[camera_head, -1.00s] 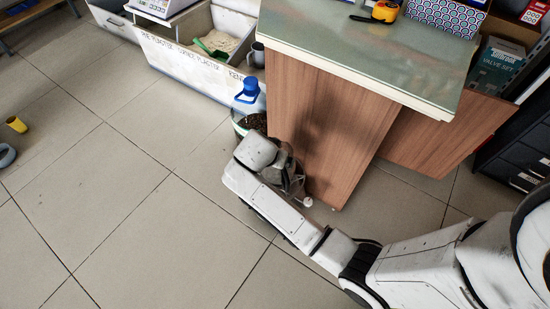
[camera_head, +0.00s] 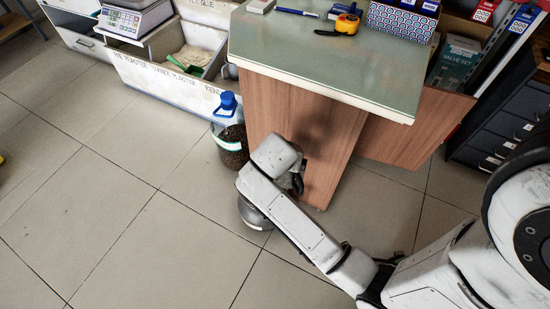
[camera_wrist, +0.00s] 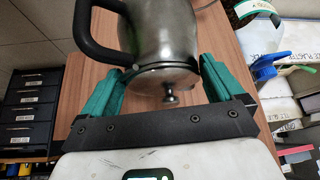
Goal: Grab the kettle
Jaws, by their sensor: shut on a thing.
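The kettle (camera_wrist: 160,35) is metal, with a black curved handle (camera_wrist: 85,32) and a lid with a small knob (camera_wrist: 170,97). In the wrist view it fills the top middle. My gripper (camera_wrist: 160,78) has teal fingers, one on each side of the kettle near its lid, and is shut on it. The exact contact is partly hidden. In the head view, part of the kettle (camera_head: 254,216) shows low beside the counter, below my arm. My arm hides the rest of it and my gripper there.
A counter with a glass top (camera_head: 330,60) and wood panels stands right behind my arm. A bin with brown contents (camera_head: 232,147) and a blue-capped bottle (camera_head: 228,104) stand at its left corner. Drawers (camera_head: 495,125) are at the right. The tiled floor (camera_head: 110,210) at left is clear.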

